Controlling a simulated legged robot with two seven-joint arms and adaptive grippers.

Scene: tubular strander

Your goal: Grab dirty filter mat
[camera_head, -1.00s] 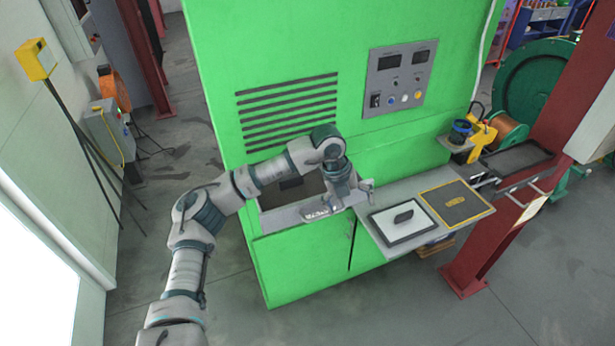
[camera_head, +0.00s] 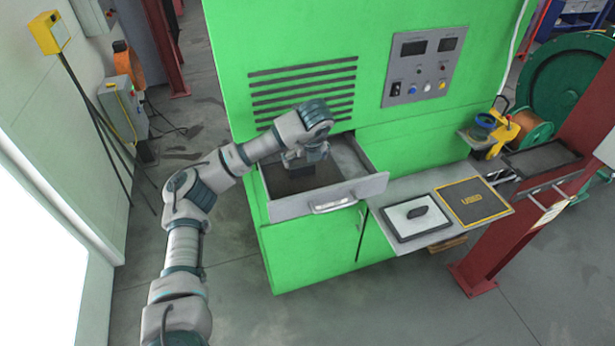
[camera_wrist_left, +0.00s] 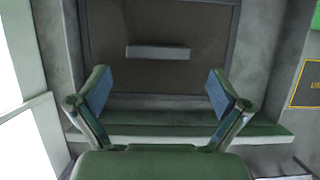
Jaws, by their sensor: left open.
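The dirty filter mat (camera_head: 290,184) lies dark brown and flat inside the open drawer (camera_head: 285,208) of the green machine. In the left wrist view the mat (camera_wrist_left: 115,30) shows a raised bar handle (camera_wrist_left: 158,52) across it. My left gripper (camera_head: 304,160) hangs over the drawer, pointing down, and hides part of the mat. In the left wrist view its two fingers (camera_wrist_left: 158,85) are spread wide, with nothing between them, and the handle appears just beyond the fingertips. My right gripper is not in view.
A side shelf right of the drawer holds a white mat (camera_head: 398,216) with a dark frame and handle, and a yellow-edged dark area marked USED (camera_head: 472,202). A dark tray (camera_head: 540,158) and a red post (camera_head: 490,255) stand farther right. The drawer front has a metal handle (camera_head: 333,204).

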